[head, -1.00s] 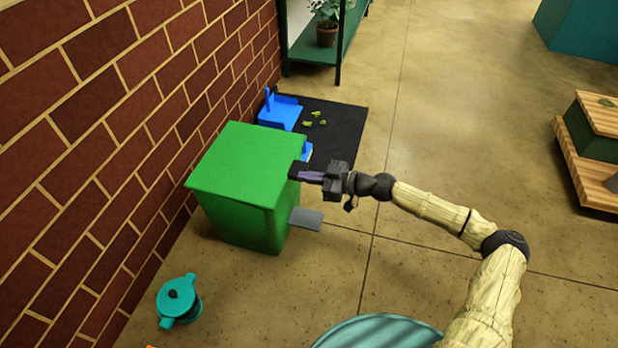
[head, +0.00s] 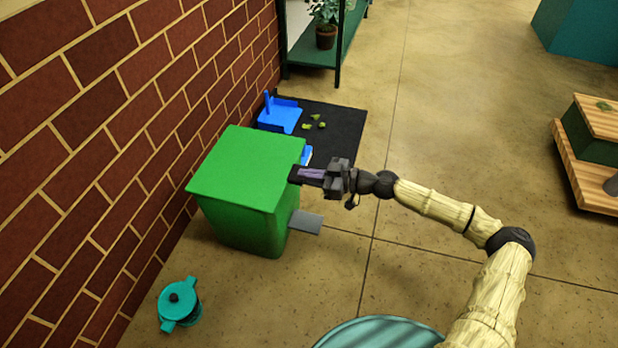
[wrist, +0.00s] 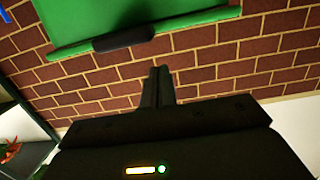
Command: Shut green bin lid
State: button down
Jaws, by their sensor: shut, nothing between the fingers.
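The green bin (head: 243,230) stands on the floor by the brick wall. Its green lid (head: 245,165) lies about flat over the top, and I see no clear gap. In the wrist view the green lid (wrist: 160,12) fills the top, with a black handle (wrist: 124,38) along its edge. My gripper (head: 294,174) is at the lid's right edge, its fingers pointing left. In the wrist view its fingers (wrist: 162,72) are together with nothing between them, just below the lid edge. I cannot tell whether they touch it.
A grey pedal (head: 306,221) sticks out low on the bin's right. Behind the bin, a blue dustpan (head: 279,119) and green scraps (head: 316,121) lie on a black mat (head: 345,125). A teal pot (head: 181,305) stands in front.

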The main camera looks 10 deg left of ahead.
jog(key=d+f+b, duration=0.2)
jog(key=d+b, duration=0.3)
jog(key=d, duration=0.4)
jog(key=shift+s+d+f+b, duration=0.2)
jog(key=shift+s+b, duration=0.1)
jog(key=shift+s, duration=0.1)
